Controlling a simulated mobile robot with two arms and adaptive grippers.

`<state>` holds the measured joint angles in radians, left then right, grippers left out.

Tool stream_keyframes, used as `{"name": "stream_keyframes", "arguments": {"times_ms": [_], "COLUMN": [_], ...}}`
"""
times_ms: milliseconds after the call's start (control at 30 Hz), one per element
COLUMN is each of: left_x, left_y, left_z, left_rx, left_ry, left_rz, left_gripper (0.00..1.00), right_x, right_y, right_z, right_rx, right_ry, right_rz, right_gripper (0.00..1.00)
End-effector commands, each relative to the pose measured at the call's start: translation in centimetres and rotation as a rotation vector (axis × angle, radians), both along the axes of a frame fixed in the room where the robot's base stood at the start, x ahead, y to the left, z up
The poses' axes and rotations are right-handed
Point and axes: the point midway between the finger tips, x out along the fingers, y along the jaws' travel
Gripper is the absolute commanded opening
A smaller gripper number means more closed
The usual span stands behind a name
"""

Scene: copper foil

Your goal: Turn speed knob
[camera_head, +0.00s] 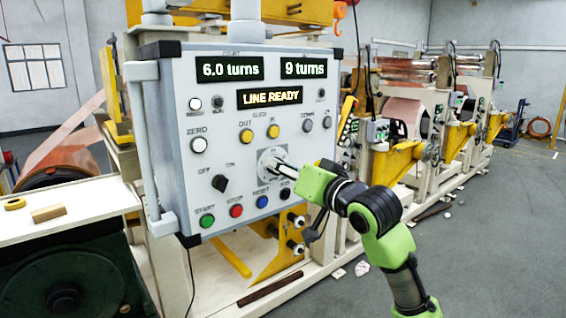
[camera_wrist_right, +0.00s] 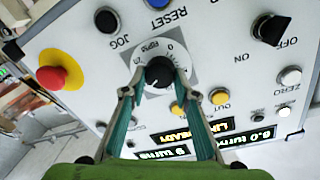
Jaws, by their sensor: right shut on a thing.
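The speed knob (camera_wrist_right: 159,72) is a small black knob on a round white dial (camera_wrist_right: 150,46) with a printed scale, low in the middle of the grey control panel (camera_head: 170,120). My right gripper (camera_wrist_right: 158,80) has its two fingers on either side of the knob, closed on it. In the head view, my right gripper (camera_head: 277,166) reaches the dial from the right and mostly hides the knob. The panel's displays read "6.0 turns" (camera_head: 230,68), "9 turns" (camera_head: 303,67) and "LINE READY" (camera_head: 269,97). My left gripper is not in view.
Close to the dial are the OFF/ON switch (camera_head: 220,184), yellow buttons (camera_head: 273,131) and a row with START (camera_head: 207,220) and STOP (camera_head: 236,211). A red emergency button (camera_wrist_right: 54,78) shows in the wrist view. Copper foil machinery stands behind; the floor (camera_head: 480,230) at right is mostly clear.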

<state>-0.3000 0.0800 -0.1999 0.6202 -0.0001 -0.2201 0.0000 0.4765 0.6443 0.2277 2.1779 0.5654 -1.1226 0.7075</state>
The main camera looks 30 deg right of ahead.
Motion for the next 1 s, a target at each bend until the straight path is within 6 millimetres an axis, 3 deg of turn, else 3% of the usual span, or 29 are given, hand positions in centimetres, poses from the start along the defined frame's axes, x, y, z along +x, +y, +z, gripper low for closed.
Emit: {"name": "stream_keyframes", "arguments": {"times_ms": [767, 800, 833, 1000], "left_x": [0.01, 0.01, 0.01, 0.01], "left_y": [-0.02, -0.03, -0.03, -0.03], "left_z": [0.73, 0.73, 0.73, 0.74], "left_rx": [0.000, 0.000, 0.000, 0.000], "left_ry": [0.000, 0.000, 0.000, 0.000], "left_rz": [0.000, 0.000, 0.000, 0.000], "left_gripper": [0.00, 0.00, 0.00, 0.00], "right_x": [0.04, 0.04, 0.04, 0.03], "right_y": [0.05, 0.05, 0.04, 0.01], "right_z": [-0.30, -0.30, -0.29, -0.17], "right_rx": [0.096, 0.096, 0.096, 0.095], "right_ry": [0.014, 0.014, 0.014, 0.011], "right_rz": [0.002, 0.002, 0.002, 0.001], "right_gripper": [0.06, 0.38, 0.45, 0.45]}}
